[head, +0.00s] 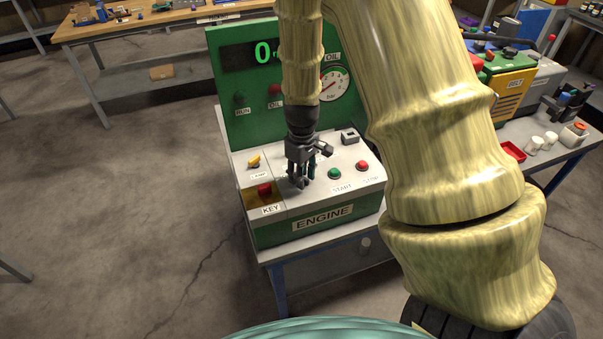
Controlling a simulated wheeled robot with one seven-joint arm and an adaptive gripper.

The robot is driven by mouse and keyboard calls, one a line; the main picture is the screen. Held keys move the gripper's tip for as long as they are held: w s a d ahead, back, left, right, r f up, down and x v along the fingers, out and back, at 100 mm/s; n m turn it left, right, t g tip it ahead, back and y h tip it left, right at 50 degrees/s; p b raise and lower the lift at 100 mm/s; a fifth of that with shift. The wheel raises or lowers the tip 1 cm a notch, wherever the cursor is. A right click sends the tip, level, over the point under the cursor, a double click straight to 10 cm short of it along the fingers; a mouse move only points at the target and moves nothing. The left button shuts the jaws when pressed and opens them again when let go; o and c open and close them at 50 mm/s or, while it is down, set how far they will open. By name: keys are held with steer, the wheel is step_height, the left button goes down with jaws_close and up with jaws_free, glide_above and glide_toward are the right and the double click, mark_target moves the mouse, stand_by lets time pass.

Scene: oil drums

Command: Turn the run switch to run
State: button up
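The green and white engine panel (323,217) stands on a blue-framed bench. My gripper (302,182) points down over the middle of its sloped white top, left of the green START button (334,174). The gripper's fingers cover the spot below them, and I cannot see a switch there or whether they touch or hold one. A label there is mostly hidden. I cannot tell whether the fingers are open or shut. The RUN lamp (240,98) on the upright board is dark. The display (262,53) shows 0.
On the panel are a yellow LAMP switch (254,161), a red key knob (264,189), a red STOP button (362,166) and a small black-and-white switch (349,136). A pressure gauge (333,84) is behind. A red tray (512,152) and equipment lie right.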

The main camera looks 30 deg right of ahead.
jaws_close()
steer(key=shift+m, duration=0.4)
steer(key=m+p, duration=0.2)
steer(key=m, duration=0.3)
steer(key=shift+r, duration=0.1)
steer(key=m+p, duration=0.2)
steer(key=m, duration=0.4)
steer(key=shift+w+m, duration=0.1)
steer(key=shift+m, duration=0.2)
stand_by(0.4)
jaws_free()
